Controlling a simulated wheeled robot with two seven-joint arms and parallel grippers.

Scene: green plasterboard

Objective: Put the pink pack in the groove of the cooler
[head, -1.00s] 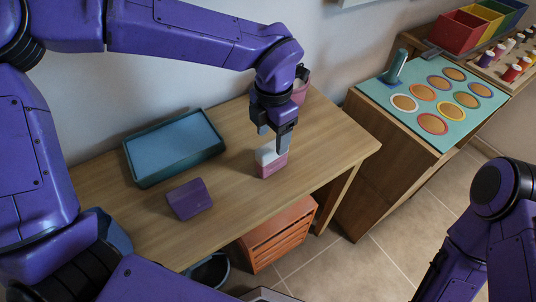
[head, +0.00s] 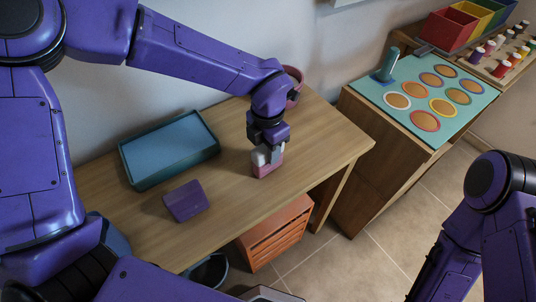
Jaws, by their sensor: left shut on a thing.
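The pink pack (head: 265,171), pink below and white above, stands upright on the wooden table, right of the table's middle. My left gripper (head: 267,156) points down and is shut on its white upper part. The fingers hide much of its top. A teal, shallow box (head: 136,179) with a flat light-blue inside lies at the back left of the table. I cannot tell for sure whether it is the cooler, and no groove shows clearly. My right arm shows at the lower right; its gripper is out of view.
A purple block (head: 186,201) lies in front of the teal box. A pink pot (head: 294,88) stands behind my left gripper. An orange slatted crate (head: 275,233) is under the table (head: 235,205). A cabinet with a turquoise board (head: 398,87) is to the right. The table's front middle is clear.

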